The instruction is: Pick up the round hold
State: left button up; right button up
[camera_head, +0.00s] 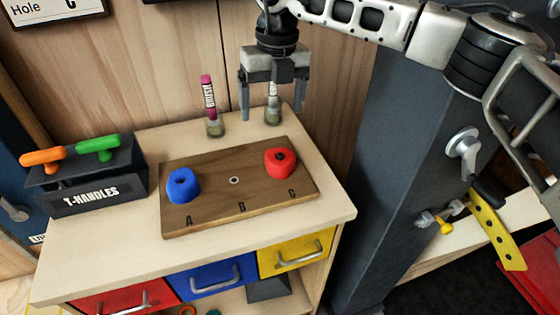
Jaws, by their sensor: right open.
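A wooden board (236,207) marked A, B and C lies on the light cabinet top. A blue hold (181,186) sits at A on its left. A red hold (281,162) sits at C on its right. Both have rounded outlines and a dark centre hole; I cannot tell which one counts as the round hold. A bare bolt hole (234,180) shows at B. My right gripper (272,108) is open, pointing down over the back of the cabinet top, behind the board. Neither hold is between its fingers. My left gripper is out of view.
A pink marker (208,96) stands in a small glass jar. A second jar (272,117) shows between my right fingers, apparently behind them. A black T-handles box (93,190) with orange and green handles stands left. A grey column (375,180) rises at right.

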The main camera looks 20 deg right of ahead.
jog(key=d+h+b, duration=0.1)
jog(key=d, duration=0.1)
jog(key=b, duration=0.6)
send_over(281, 159)
jog(key=f, duration=0.8)
jog(key=shift+s+d+f, duration=0.15)
jog(key=shift+s+f, duration=0.05)
jog(key=shift+f, duration=0.8)
jog(key=f+b, duration=0.3)
jog(key=f, duration=0.1)
jog(key=shift+w+a+f+b, duration=0.15)
jog(key=shift+a+f+b, duration=0.05)
jog(key=shift+f+b, duration=0.15)
jog(key=shift+f, duration=0.2)
jog(key=shift+r, duration=0.15)
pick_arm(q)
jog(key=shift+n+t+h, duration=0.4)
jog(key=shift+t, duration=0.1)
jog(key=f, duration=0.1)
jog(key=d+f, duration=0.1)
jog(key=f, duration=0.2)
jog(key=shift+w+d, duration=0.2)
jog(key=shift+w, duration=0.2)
pick_arm(e)
jog(key=c, duration=1.2)
